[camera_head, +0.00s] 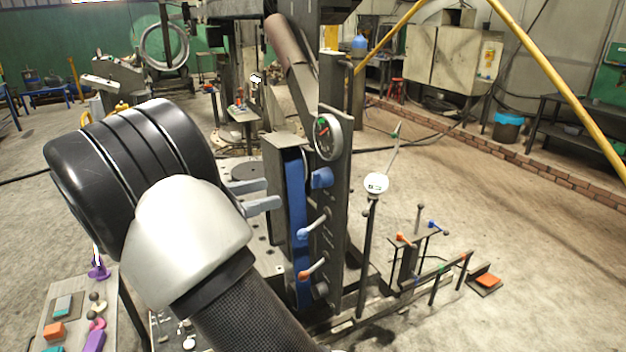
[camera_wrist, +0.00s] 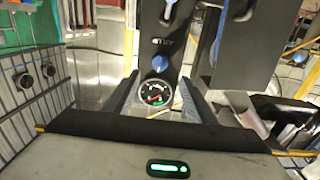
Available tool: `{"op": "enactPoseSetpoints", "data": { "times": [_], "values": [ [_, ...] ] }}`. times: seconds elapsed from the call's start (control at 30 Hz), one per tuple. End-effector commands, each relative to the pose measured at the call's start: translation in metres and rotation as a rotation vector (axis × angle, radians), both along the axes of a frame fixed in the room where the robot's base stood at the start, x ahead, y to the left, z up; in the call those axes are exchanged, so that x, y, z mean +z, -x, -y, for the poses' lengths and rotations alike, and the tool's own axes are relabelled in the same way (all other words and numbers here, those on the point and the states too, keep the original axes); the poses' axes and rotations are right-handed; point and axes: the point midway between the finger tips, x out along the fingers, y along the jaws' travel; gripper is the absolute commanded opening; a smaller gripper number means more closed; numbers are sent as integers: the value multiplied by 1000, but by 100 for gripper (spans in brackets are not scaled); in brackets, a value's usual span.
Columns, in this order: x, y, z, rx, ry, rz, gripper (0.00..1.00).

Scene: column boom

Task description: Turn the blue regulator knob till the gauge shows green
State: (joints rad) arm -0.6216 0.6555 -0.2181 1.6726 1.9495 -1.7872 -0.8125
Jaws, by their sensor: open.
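The blue regulator knob (camera_head: 321,178) sits on the dark upright panel, just below the round gauge (camera_head: 327,137). In the wrist view the blue knob (camera_wrist: 160,64) appears above the gauge (camera_wrist: 155,94), with the gauge framed between my fingers. The gauge has a dark face with red and green marks; I cannot tell surely where its needle points. My gripper (camera_head: 275,194) is open and empty, its two grey fingers left of the panel. In the wrist view my gripper (camera_wrist: 157,84) has its fingertips apart from the knob, which shows beyond them.
Below the knob, the panel bears a blue-tipped lever (camera_head: 312,226) and an orange-tipped lever (camera_head: 314,268). A white round dial (camera_head: 376,184) on a post stands right of the panel. A table with small coloured parts (camera_head: 54,331) is at lower left. Open floor lies to the right.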

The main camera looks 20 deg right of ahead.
Motion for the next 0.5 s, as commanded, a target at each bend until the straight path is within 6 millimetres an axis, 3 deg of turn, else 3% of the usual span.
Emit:
{"op": "enactPoseSetpoints", "data": {
  "times": [0.3,0.5],
  "values": [
    [1,-2,71,-2,-1,0,51],
    [1,-3,105,0,-1,0,51]
  ]
}}
